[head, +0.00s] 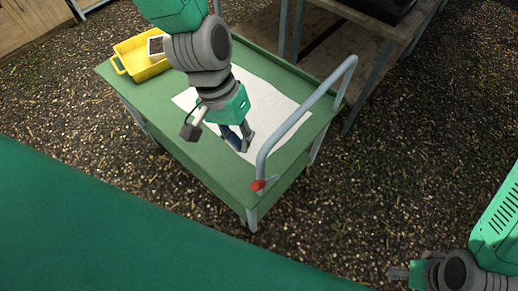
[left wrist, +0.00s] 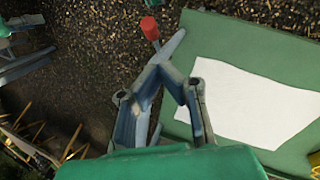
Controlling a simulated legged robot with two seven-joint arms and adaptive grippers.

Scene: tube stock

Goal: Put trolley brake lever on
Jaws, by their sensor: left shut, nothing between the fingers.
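The trolley brake lever shows as a small red knob (head: 258,185) at the near corner of the green trolley (head: 225,180), by the foot of the grey push handle. In the left wrist view the red knob (left wrist: 150,28) sits on a short grey stem, beyond my fingertips and apart from them. My left gripper (head: 246,146) is shut and empty above the white sheet, up and to the left of the knob. Its fingers (left wrist: 163,66) meet in the left wrist view. My right gripper (head: 398,273) is at the lower right, far from the lever; its finger opening is unclear.
The grey push handle (head: 310,103) rises along the trolley's right end. A white sheet (head: 270,105) lies on the trolley top, and a yellow tray (head: 137,63) stands at its far left. A wooden bench (head: 340,22) stands behind. Gravelly ground lies around the trolley.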

